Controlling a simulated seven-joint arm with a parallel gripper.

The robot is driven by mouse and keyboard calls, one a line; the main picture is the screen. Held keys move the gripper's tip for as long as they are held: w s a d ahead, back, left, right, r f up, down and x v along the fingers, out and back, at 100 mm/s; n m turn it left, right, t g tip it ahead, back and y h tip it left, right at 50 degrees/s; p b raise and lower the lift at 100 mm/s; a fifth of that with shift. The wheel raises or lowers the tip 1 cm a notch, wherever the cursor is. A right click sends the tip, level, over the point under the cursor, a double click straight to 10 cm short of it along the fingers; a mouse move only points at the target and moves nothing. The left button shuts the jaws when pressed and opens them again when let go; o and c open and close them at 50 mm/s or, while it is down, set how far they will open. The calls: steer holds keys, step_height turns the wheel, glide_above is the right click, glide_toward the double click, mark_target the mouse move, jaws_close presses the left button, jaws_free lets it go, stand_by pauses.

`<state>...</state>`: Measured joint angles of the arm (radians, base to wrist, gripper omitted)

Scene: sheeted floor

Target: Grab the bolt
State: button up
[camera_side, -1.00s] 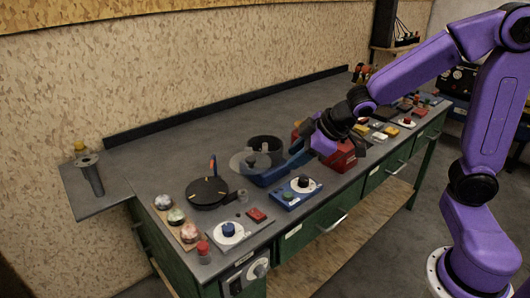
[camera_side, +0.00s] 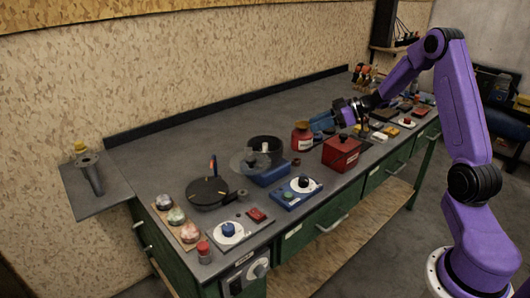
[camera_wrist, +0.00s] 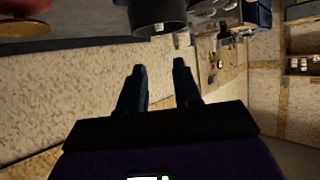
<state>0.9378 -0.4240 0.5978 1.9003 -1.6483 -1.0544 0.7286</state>
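I cannot pick out a bolt for certain. A small brown piece (camera_side: 296,162) lies on the bench beside a blue-based device, too small to identify. My gripper (camera_side: 320,124) is above the bench, behind the red box and near the red jar. In the wrist view, my gripper (camera_wrist: 160,67) has its two dark fingers apart with nothing between them. A dark cylinder (camera_wrist: 158,18) shows beyond the fingertips, with a small pale spot on it.
The red box (camera_side: 341,152) and red jar (camera_side: 302,137) stand near my gripper. The bench top (camera_side: 190,140) is bare along the back left.

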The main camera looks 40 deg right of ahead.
glide_toward(266, 144)
steer(key=x, duration=0.3)
steer(key=shift+w+a, duration=0.2)
steer(key=shift+w, duration=0.1)
steer(key=shift+x, duration=2.65)
steer(key=shift+d+f, duration=0.1)
jaws_close()
